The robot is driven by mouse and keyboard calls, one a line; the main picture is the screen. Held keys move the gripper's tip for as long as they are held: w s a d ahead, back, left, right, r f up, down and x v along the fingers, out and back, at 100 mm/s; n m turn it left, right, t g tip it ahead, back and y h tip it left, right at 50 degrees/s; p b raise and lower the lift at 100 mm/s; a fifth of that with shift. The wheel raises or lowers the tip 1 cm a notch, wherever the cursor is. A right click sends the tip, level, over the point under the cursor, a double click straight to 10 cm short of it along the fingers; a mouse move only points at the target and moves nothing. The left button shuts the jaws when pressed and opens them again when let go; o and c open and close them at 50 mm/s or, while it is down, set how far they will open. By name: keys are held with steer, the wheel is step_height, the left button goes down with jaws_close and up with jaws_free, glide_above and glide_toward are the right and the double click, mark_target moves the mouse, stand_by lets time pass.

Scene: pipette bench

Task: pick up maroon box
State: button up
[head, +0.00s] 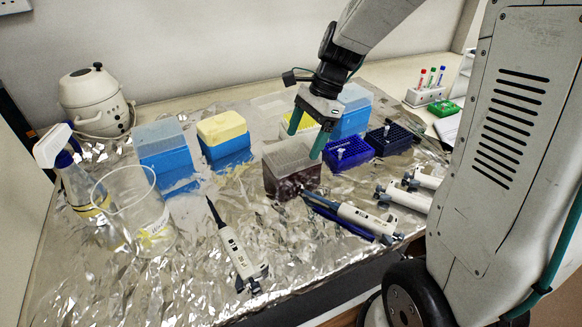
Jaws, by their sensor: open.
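The maroon box (289,187) stands on the foil-covered bench near the middle of the head view. It has dark maroon sides and a pale, translucent grey top. My gripper (307,141) points down at it from behind and above, with two green fingers spread apart. The right finger is near the box's back right top edge and the left finger is near its back edge. The jaws are open and nothing shows between them. I cannot tell whether a finger touches the box.
Blue boxes (163,147) and a yellow-topped box (222,130) stand left. A dark blue rack (348,153) sits close on the right. Pipettes (240,256) lie in front and right. A glass beaker (140,212) stands at left. Bare foil (190,275) lies front left.

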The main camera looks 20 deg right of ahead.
steer(key=x, duration=0.7)
steer(key=shift+a+f, duration=0.1)
steer(key=shift+f, duration=0.2)
steer(key=c, duration=0.7)
